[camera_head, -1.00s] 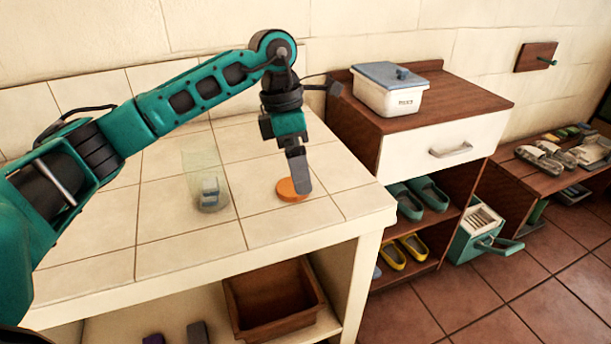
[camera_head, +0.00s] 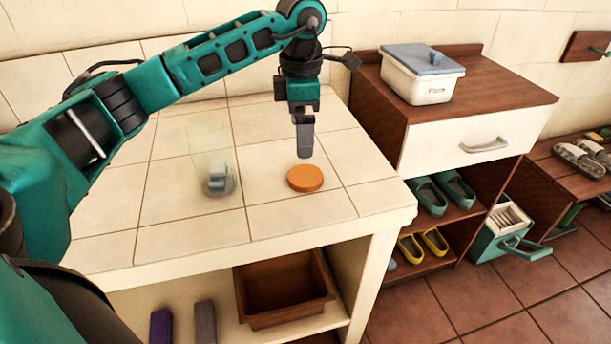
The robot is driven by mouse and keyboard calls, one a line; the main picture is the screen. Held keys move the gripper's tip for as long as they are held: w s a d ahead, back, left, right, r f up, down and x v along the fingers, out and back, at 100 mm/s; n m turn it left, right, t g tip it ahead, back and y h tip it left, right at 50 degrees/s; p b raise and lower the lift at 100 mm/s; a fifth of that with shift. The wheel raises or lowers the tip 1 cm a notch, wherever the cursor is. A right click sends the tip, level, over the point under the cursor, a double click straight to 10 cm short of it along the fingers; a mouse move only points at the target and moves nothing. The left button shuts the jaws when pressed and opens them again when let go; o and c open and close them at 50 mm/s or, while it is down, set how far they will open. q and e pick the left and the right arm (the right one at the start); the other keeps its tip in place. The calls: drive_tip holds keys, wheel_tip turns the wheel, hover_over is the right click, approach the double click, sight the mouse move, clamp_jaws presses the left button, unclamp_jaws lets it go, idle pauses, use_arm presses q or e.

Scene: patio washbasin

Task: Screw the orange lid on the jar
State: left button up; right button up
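The orange lid (camera_head: 305,178) lies flat on the tiled counter (camera_head: 270,216), right of the jar. The jar (camera_head: 213,160) is clear glass, stands upright with its top uncovered, and holds small blue and white pieces near its bottom. My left gripper (camera_head: 304,150) points down just above and behind the lid, apart from it as far as I can see. Its fingers are seen edge-on as one dark shape, so I cannot tell the gap between them. My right gripper is not in view.
A wooden cabinet with a white drawer (camera_head: 455,145) adjoins the counter's right end, with a lidded white box (camera_head: 422,78) on top. A brown crate (camera_head: 285,322) sits on the shelf below. The counter in front of the lid and jar is clear.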

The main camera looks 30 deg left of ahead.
sight(305, 175)
use_arm(q)
wheel_tip(305, 175, down, 4)
drive_tip(key=shift+f, duration=0.15)
drive_tip(key=shift+d+f, duration=0.2)
drive_tip(key=shift+f, duration=1.15)
drive_tip(key=shift+d+f, duration=0.2)
drive_tip(key=shift+f, duration=1.1)
drive_tip(key=c, duration=1)
drive_tip(key=shift+r, duration=0.15)
